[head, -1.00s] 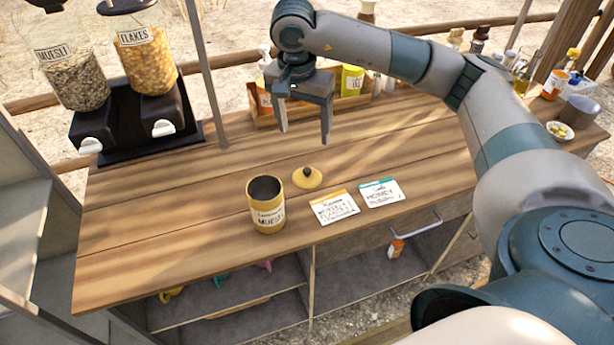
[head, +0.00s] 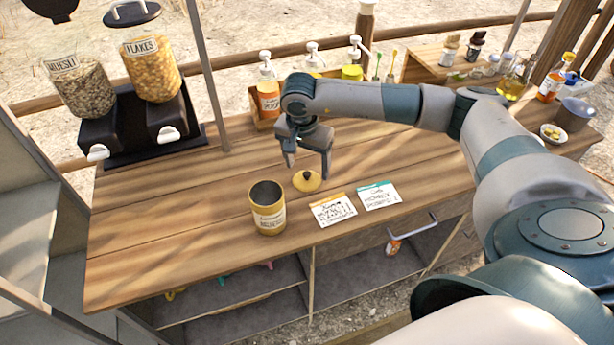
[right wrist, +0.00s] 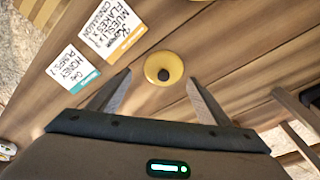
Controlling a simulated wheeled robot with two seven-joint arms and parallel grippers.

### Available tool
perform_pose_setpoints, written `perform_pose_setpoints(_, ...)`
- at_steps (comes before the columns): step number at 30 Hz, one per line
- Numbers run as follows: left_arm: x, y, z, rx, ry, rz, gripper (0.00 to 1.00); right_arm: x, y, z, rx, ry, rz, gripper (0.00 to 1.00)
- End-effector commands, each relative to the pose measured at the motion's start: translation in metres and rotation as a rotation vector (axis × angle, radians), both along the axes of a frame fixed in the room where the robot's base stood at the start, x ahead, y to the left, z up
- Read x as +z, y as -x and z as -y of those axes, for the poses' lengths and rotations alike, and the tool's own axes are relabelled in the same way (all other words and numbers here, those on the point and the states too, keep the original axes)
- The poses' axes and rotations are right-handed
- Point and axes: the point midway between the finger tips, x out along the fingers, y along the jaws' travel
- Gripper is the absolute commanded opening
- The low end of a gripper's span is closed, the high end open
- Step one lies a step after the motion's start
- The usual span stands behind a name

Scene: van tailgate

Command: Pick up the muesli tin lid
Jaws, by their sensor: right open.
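The muesli tin lid (head: 306,181) is a yellow disc with a dark knob, lying flat on the wooden counter. It also shows in the right wrist view (right wrist: 164,68), a little beyond and between the two fingers. My right gripper (head: 307,171) is open and empty, fingers pointing down, just above and behind the lid. In the right wrist view its fingers (right wrist: 160,92) are spread wide, apart from the lid. The yellow muesli tin (head: 268,209) stands upright and open-topped to the left of the lid. My left gripper is not in view.
Two label cards, one orange-edged (head: 333,209) and one teal-edged (head: 378,195), lie right of the tin. Muesli and flakes dispensers (head: 153,70) stand at the back left. A wooden box (head: 262,122) with pump bottles stands behind the gripper.

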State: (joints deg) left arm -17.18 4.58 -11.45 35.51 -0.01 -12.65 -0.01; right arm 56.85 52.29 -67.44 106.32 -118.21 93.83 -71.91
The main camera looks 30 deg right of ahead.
Motion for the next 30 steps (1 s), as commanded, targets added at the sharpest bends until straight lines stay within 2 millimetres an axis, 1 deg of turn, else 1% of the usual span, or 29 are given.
perform_pose_setpoints(9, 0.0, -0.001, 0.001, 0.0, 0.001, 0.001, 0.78, -0.001, 0.0, 0.0, 0.001, 0.0, 0.001, 0.71)
perform_pose_setpoints(14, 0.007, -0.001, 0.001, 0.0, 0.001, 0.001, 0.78, -0.005, -0.003, 0.0, 0.001, 0.0, 0.0, 0.71)
perform_pose_setpoints(21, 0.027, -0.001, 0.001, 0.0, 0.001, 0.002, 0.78, -0.029, -0.011, 0.004, 0.0, 0.0, -0.004, 0.71)
perform_pose_setpoints(25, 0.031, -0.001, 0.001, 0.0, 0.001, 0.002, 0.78, -0.044, -0.012, 0.005, 0.0, -0.001, -0.002, 0.71)
perform_pose_setpoints(30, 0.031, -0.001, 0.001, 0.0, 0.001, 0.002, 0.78, -0.051, -0.012, 0.006, 0.001, -0.001, -0.001, 0.71)
